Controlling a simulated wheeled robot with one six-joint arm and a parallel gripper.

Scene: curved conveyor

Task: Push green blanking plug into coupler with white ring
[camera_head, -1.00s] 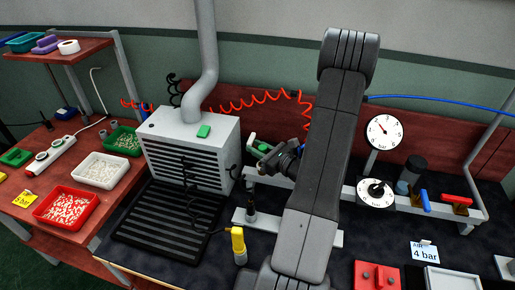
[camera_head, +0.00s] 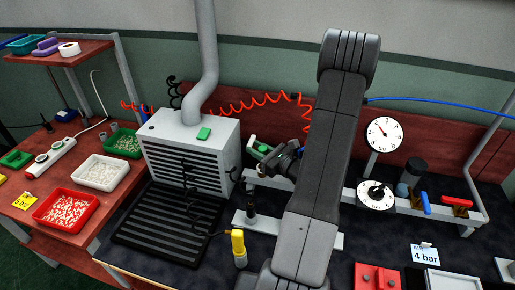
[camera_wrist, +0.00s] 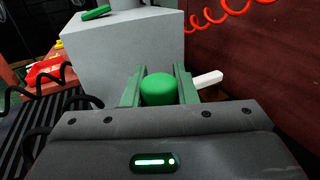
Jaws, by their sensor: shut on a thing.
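My gripper (camera_wrist: 160,88) is shut on the green blanking plug (camera_wrist: 158,90), whose round end shows between the two green fingers in the wrist view. In the head view my gripper (camera_head: 259,148) is beside the right side of the grey box, above the rail, partly hidden by my arm. A white piece (camera_wrist: 208,79) sticks out to the right just behind the fingers in the wrist view; I cannot tell whether it is part of the coupler with the white ring. The far end of the plug and its contact with anything are hidden.
A grey slatted box (camera_head: 190,150) with a duct stands left of my gripper. A coiled red hose (camera_head: 255,101) hangs behind. A yellow-topped fitting (camera_head: 239,248) stands in front. Gauges (camera_head: 384,134) and a red-handled valve (camera_head: 457,202) are on the right.

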